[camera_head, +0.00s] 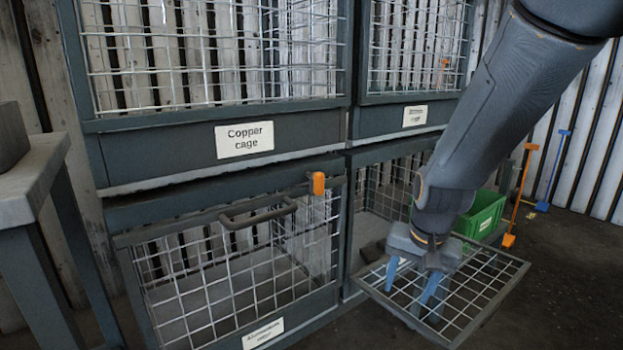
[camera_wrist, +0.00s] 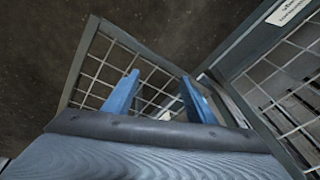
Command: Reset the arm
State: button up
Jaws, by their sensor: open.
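My gripper (camera_head: 412,285) hangs from the arm at the right of the head view, its two blue fingers apart and pointing down. It is empty. Below and around it in the picture is the lowered mesh door (camera_head: 480,290) of the lower right cage. In the wrist view, my gripper (camera_wrist: 155,97) shows its two blue fingers spread in front of the same mesh door (camera_wrist: 95,70). I cannot tell whether the fingers touch the mesh.
The lower left cage (camera_head: 225,275) has a handle and an orange latch (camera_head: 318,183). The Copper cage (camera_head: 215,150) stands above it. A green crate (camera_head: 483,212) and orange and blue long-handled tools stand behind the arm. A grey table (camera_head: 40,175) is at left.

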jog(key=s+a+n, duration=0.2)
jog(key=s+n, duration=0.4)
jog(key=s, duration=0.3)
jog(key=s+a+r+n+g+y, duration=0.1)
jog(key=s+a+r+n, duration=0.15)
jog(key=s+a, duration=0.6)
jog(key=s+a+r+n+g, duration=0.25)
jog(key=s+a, duration=0.25)
jog(key=a, duration=0.6)
jog(key=d+r+m+p, duration=0.3)
jog(key=d+r+p, duration=0.7)
jog(key=p, duration=0.6)
jog(key=d+r+m+h+p, duration=0.1)
jog(key=d+r+m+p, duration=0.2)
jog(key=d+r+p, duration=0.7)
notch_tip(320, 180, up, 6)
jog(key=t+p, duration=0.1)
jog(key=p, duration=0.5)
jog(key=shift+s+d+f, duration=0.2)
jog(key=shift+s+d, duration=0.05)
jog(key=shift+s, duration=0.05)
jog(key=shift+c, duration=0.4)
